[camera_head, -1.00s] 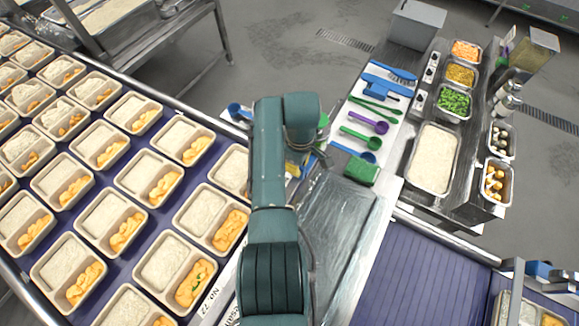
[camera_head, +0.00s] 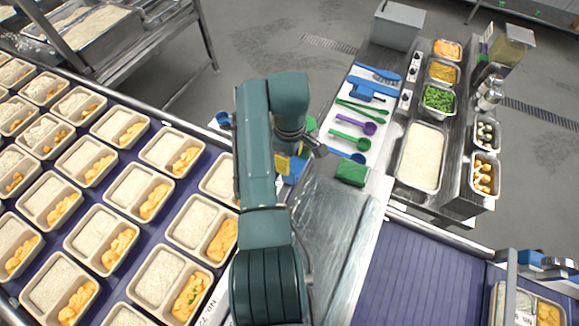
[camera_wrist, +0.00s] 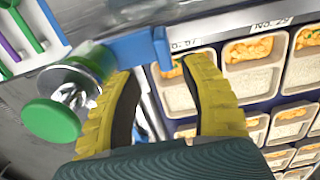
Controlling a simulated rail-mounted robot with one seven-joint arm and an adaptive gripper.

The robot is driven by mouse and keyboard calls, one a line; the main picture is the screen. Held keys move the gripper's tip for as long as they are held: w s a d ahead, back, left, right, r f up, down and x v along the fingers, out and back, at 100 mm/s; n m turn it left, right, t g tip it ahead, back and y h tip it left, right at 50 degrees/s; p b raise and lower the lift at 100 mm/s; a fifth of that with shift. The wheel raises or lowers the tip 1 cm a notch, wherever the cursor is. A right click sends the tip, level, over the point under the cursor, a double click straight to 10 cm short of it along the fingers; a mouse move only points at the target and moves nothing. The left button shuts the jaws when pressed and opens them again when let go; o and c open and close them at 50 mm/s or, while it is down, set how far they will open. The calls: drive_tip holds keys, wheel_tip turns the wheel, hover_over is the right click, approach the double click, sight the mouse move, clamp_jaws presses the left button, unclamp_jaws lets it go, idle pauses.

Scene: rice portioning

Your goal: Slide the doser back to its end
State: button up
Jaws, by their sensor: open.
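The doser appears to be the blue bracket (camera_wrist: 135,47) with a metal cylinder (camera_wrist: 75,82) and round green knob (camera_wrist: 50,120) at the left of the wrist view. My gripper (camera_wrist: 162,72) has two yellow fingers spread apart, with nothing held between them. The bracket's blue end lies just beyond the fingertips, nearer the left finger; I cannot tell if they touch. In the head view my arm covers most of this area. A yellow finger (camera_head: 283,163), a blue part (camera_head: 297,168) and a bit of green (camera_head: 311,123) show beside it.
Filled food trays (camera_head: 200,236) line the purple conveyor at left. A green sponge (camera_head: 352,173) and a metal worktop (camera_head: 330,225) lie right of my arm. Scoops and brushes lie on a white mat (camera_head: 352,146). A rice pan (camera_head: 422,158) stands farther right.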

wheel_tip(320, 180, up, 6)
drive_tip(key=shift+r, duration=0.1)
idle(0.5)
